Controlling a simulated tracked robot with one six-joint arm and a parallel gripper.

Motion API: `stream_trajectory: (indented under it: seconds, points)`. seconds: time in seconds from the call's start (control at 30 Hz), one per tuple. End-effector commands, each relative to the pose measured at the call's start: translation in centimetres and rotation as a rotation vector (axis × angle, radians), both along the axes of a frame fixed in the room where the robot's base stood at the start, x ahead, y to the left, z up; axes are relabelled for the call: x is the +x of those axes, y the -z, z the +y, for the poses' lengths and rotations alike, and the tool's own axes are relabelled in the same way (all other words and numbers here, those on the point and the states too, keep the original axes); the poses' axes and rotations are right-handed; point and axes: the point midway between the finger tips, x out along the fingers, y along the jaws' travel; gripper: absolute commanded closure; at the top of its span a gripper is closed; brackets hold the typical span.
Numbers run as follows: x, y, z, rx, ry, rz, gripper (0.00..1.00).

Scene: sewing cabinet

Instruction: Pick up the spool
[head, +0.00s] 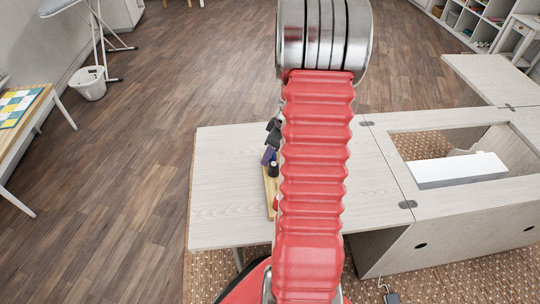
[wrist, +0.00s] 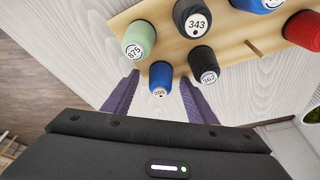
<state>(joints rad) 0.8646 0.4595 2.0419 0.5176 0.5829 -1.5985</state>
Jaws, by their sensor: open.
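Several thread spools stand on a light wooden rack (wrist: 160,16) in the wrist view. A blue spool (wrist: 160,72) with a white numbered end is at the near edge, between the two purple fingers of my gripper (wrist: 159,84). The fingers are apart, one on each side of it; I cannot tell whether either touches it. A green spool (wrist: 139,38) marked 875 is left of it, and a dark spool (wrist: 204,60) marked 362 is to its right. In the head view my red arm hides most of the rack (head: 271,200).
A black spool (wrist: 190,14) marked 343 stands behind, with a red spool (wrist: 303,30) at the far right. The pale cabinet table (head: 225,180) is bare to the left of the rack. A recess with a white panel (head: 455,170) lies to the right.

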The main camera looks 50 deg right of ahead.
Motion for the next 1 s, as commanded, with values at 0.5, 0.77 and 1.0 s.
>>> stream_trajectory:
  seconds: [0.5,0.77,1.0]
  points:
    - [0.01,-0.02,0.02,0.000,-0.001,0.000,0.73]
    - [0.02,-0.02,0.03,0.000,-0.001,0.000,0.91]
    - [0.03,-0.06,0.03,0.000,-0.001,0.000,0.95]
